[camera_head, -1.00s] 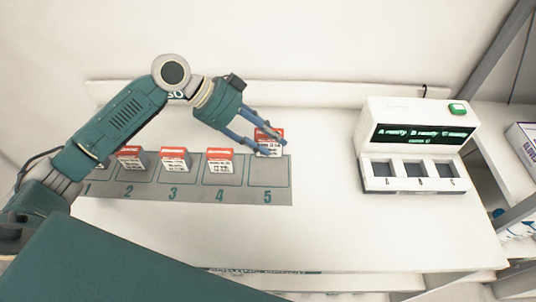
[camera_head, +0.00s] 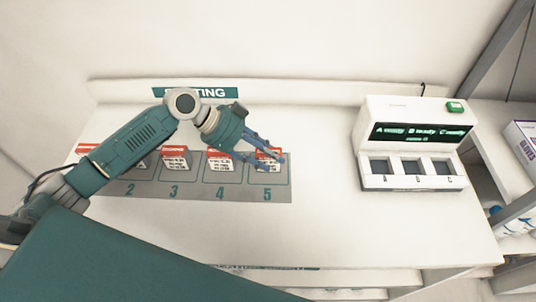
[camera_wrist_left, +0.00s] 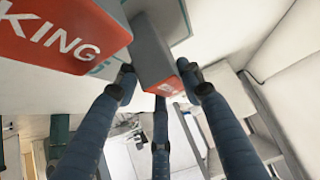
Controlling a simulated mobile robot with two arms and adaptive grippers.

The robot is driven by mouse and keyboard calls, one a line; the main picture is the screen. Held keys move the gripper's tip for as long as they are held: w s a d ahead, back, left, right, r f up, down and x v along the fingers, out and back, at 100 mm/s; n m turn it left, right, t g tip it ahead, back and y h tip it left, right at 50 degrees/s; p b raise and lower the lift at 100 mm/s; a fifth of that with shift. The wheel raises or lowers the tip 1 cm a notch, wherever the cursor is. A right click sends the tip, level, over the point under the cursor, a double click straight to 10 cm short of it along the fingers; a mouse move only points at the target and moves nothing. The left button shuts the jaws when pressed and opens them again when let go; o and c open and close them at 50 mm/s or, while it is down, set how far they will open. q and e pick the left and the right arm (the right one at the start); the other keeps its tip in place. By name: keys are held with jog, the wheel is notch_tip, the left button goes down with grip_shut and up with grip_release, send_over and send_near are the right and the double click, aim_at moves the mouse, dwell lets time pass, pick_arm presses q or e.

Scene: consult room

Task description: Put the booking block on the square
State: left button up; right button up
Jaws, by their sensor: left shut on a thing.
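The booking block (camera_head: 264,156), white with a red top, is between the fingers of my left gripper (camera_head: 273,164) over square 5 (camera_head: 280,179) of the grey numbered strip. My left gripper is shut on it. In the left wrist view the held block (camera_wrist_left: 158,55) shows its grey side and red end between the fingers (camera_wrist_left: 163,90). I cannot tell whether its underside touches the square. Similar red-topped blocks stand on square 4 (camera_head: 219,162) and square 3 (camera_head: 173,160). A large red block face reading "KING" (camera_wrist_left: 65,35) is close beside the held one. My right gripper is not in view.
A white device (camera_head: 410,115) with a dark screen, a green button (camera_head: 455,107) and three slots stands to the right. The white tabletop (camera_head: 330,220) in front and between strip and device is clear.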

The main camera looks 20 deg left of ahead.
pick_arm(q)
jog(key=o, duration=1.3)
jog(key=shift+o, duration=0.2)
jog(key=shift+r, duration=0.1)
jog(key=b+v, duration=0.2)
jog(key=v, duration=1)
jog(key=shift+r, duration=0.1)
